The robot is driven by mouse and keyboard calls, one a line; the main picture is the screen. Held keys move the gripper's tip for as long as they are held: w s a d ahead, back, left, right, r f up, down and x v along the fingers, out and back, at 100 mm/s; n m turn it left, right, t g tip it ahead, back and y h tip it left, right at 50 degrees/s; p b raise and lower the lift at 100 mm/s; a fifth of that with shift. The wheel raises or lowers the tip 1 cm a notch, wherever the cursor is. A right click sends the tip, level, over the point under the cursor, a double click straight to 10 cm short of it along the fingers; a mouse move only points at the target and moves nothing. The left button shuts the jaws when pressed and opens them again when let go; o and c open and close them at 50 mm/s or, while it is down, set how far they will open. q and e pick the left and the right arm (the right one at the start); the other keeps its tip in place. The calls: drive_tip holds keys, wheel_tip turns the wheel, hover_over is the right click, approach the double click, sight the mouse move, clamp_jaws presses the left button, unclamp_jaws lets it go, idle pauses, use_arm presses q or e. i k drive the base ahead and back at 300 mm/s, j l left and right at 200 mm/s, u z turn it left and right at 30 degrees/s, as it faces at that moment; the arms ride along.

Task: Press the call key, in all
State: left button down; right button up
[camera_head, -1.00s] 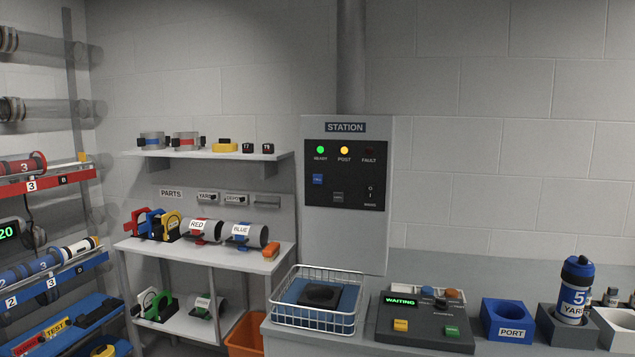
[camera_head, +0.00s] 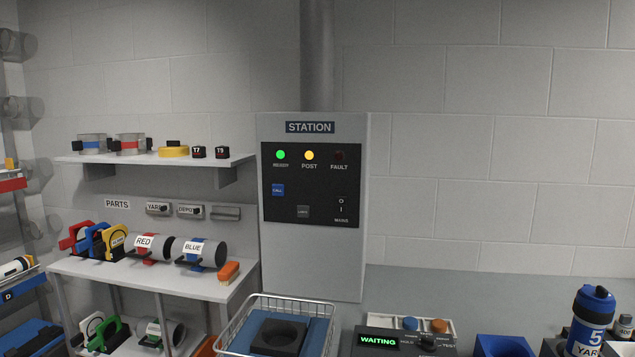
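The call key (camera_head: 278,190) is a small blue square button labelled CALL on the black panel (camera_head: 325,208) of the grey STATION cabinet (camera_head: 313,275) on the wall. A dark grey key (camera_head: 303,211) sits lower right of it, and a MAINS switch (camera_head: 341,207) is at the panel's right. Above, the green READY lamp (camera_head: 280,155) and the yellow POST lamp (camera_head: 309,155) are lit. The FAULT lamp (camera_head: 339,156) is dark. Neither of my grippers shows in the head view.
Below the cabinet are a wire basket (camera_head: 238,324) with a blue pad and a console (camera_head: 378,341) reading WAITING. A blue canister (camera_head: 592,310) stands at the right. Shelves with parts (camera_head: 165,275) are at the left. The space before the panel looks clear.

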sight(276, 189)
drive_tip(key=i+z, duration=0.35)
drive_tip(key=i, duration=0.55)
drive_tip(key=j, duration=0.1)
